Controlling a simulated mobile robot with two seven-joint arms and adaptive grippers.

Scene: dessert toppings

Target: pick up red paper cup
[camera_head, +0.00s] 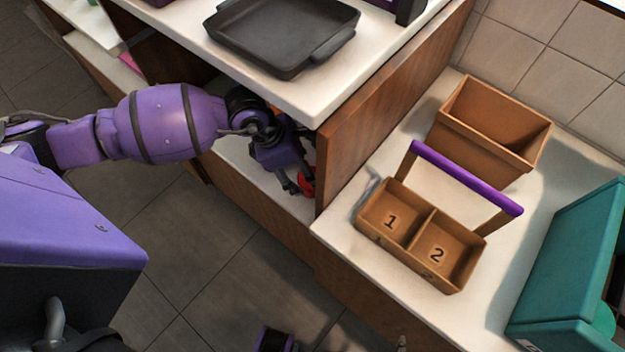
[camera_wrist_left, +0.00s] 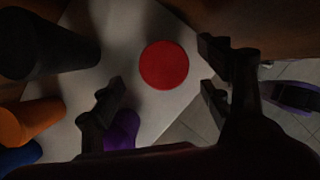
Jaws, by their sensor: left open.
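The red paper cup (camera_wrist_left: 164,65) shows as a round red shape on a pale shelf in the left wrist view. In the head view only a small red part of it (camera_head: 307,184) shows beside the fingers, in the recess under the counter. My left gripper (camera_head: 297,184) reaches into that recess. Its jaws (camera_wrist_left: 160,82) are open, with the cup between or just beyond the fingertips; I cannot tell whether they touch it.
Black (camera_wrist_left: 48,42), orange (camera_wrist_left: 30,121), blue (camera_wrist_left: 20,155) and purple (camera_wrist_left: 122,131) objects stand near the cup. The counter (camera_head: 300,102) overhangs it, and a wooden side panel (camera_head: 350,140) stands close right. A divided caddy (camera_head: 420,238) is on the right counter.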

